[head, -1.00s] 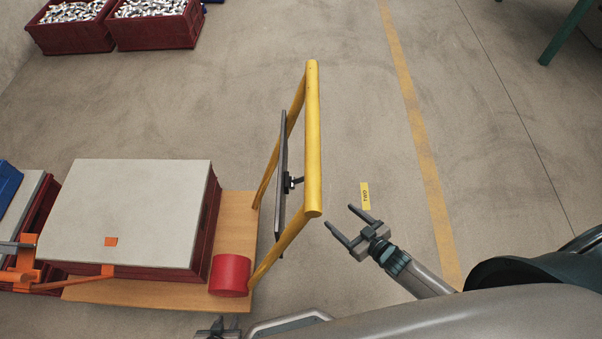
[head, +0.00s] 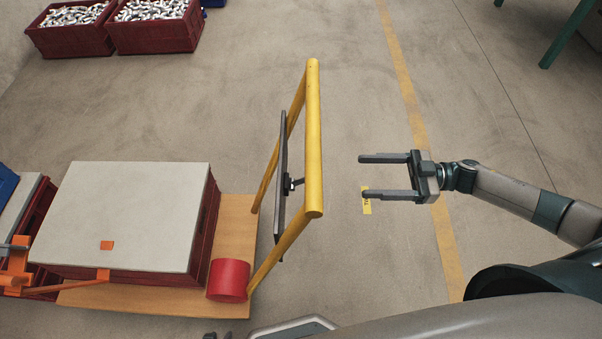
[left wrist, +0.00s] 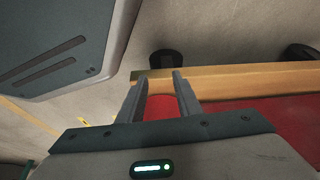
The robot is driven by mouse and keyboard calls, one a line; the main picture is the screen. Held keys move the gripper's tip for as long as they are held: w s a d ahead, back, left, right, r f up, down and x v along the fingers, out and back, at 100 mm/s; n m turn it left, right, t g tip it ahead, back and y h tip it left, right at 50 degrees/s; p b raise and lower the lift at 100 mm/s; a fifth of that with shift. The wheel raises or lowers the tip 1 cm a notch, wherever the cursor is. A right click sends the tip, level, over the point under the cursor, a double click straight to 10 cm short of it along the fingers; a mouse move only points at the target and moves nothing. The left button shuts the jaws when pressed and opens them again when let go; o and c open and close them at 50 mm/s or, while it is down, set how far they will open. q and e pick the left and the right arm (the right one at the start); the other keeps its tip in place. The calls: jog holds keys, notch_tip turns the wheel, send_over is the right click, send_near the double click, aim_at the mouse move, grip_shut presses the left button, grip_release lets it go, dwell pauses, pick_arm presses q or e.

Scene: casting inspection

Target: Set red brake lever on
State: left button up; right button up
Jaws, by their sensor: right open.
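A cart with a wooden deck (head: 235,235) and a yellow handle frame (head: 313,140) stands at left-centre in the head view. A red cylinder (head: 229,280) sits on its near right corner. I cannot clearly make out a red brake lever. My right gripper (head: 362,176) is open and empty, right of the handle and apart from it. Only the tips of my left gripper (head: 219,336) show at the bottom edge. In the left wrist view its fingers (left wrist: 159,78) are apart, with a red surface (left wrist: 160,107) behind the gap and the wooden deck edge (left wrist: 230,77) beyond.
A dark red crate with a pale lid (head: 130,215) stands on the deck. Orange parts (head: 15,270) are at far left. A dark panel (head: 281,180) hangs inside the handle. Crates of metal parts (head: 155,35) stand at the back left.

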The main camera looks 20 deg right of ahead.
pick_arm(q)
jog(key=shift+r, duration=0.1)
pick_arm(e)
jog(key=shift+a, duration=0.1)
pick_arm(q)
jog(key=w+d+r+t+p, duration=0.1)
jog(key=d+p, duration=0.1)
jog(key=w+d+r+t+h+p, duration=0.1)
jog(key=w+r+t+p, duration=0.1)
jog(key=shift+d+r, duration=0.1)
jog(key=shift+d, duration=0.3)
pick_arm(e)
jog(key=x, duration=1.7)
jog(key=shift+w+a+f, duration=0.1)
jog(key=shift+f, duration=0.05)
